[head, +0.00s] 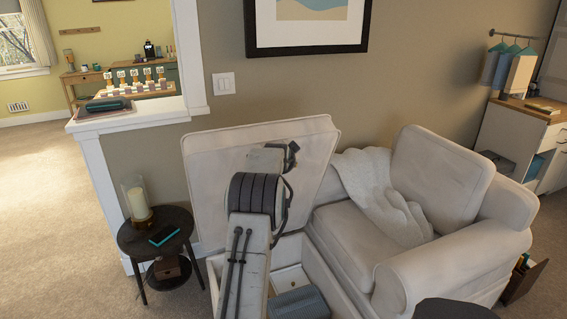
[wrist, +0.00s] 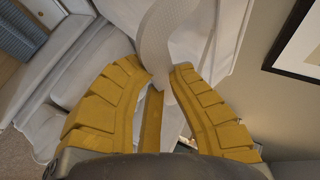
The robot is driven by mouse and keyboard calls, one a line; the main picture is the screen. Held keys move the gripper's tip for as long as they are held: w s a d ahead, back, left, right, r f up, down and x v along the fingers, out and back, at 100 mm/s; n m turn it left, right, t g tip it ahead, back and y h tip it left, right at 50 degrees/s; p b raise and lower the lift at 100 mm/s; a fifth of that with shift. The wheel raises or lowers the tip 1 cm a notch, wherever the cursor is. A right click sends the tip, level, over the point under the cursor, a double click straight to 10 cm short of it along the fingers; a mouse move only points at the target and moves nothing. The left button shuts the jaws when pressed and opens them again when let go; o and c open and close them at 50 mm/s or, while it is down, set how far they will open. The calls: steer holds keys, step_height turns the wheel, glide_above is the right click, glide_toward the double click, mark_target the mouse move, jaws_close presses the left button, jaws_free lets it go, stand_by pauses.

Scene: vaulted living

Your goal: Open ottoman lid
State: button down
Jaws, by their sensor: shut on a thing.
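The pale ottoman lid (head: 212,160) stands raised and tilted back above the ottoman box (head: 318,263) in the head view, leaving the inside partly exposed. My arm covers the middle of the lid, and my fingertips cannot be made out there. In the wrist view, my gripper (wrist: 162,80) has its yellow fingers closed on a pale curved strap (wrist: 160,35). Where the strap joins the lid is not clear.
A grey-blue thing (head: 298,303) lies inside the box. A cream armchair (head: 350,235) with a throw (head: 385,200) stands close on the right. A dark round side table (head: 130,237) with a candle holder (head: 137,205) is on the left. Open carpet lies farther left.

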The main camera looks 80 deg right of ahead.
steer(key=c, duration=1.1)
jaws_free()
steer(key=shift+a+r, duration=0.1)
steer(key=shift+v, duration=5.9)
